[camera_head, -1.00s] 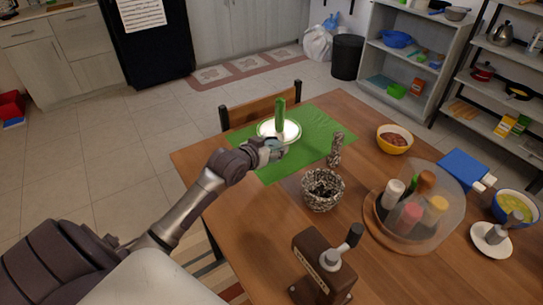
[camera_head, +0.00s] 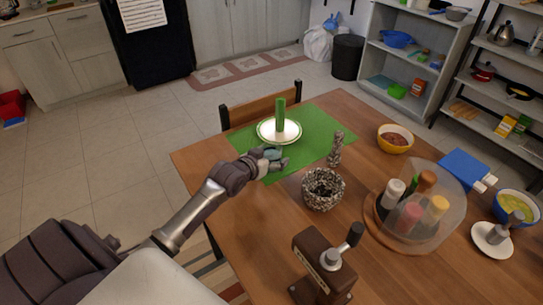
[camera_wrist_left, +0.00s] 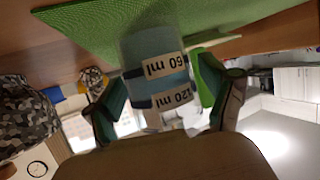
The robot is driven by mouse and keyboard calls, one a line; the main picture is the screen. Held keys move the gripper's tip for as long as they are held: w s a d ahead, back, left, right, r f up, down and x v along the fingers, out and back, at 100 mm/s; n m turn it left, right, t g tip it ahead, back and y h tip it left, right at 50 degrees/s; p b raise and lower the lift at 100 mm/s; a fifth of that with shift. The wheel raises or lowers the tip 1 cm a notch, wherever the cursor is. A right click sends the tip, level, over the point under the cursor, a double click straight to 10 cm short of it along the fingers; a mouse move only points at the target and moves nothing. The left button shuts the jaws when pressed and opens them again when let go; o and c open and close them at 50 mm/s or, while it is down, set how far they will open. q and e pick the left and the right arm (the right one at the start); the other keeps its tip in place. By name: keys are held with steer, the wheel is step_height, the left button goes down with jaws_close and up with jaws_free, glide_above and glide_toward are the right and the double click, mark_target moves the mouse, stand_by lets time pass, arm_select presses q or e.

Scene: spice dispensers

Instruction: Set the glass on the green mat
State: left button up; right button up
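The glass (camera_head: 273,153) is a small bluish clear measuring cup, partly hidden by my gripper in the head view. In the left wrist view, the glass (camera_wrist_left: 157,72) shows "60 ml" and "120 ml" marks between my fingers. My left gripper (camera_head: 272,164) is shut on it, at the near left part of the green mat (camera_head: 312,138). The mat also shows behind the glass in the upside-down wrist view (camera_wrist_left: 85,30). I cannot tell whether the glass's base touches the mat. My right gripper is not in view.
A speckled shaker (camera_head: 335,150) stands at the mat's right edge. A speckled bowl (camera_head: 323,202) and brown grinder (camera_head: 315,255) are nearer me.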

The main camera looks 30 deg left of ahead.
arm_select(q)
steer(key=shift+r, duration=0.15)
steer(key=v, duration=1.2)
steer(key=shift+p, duration=0.4)
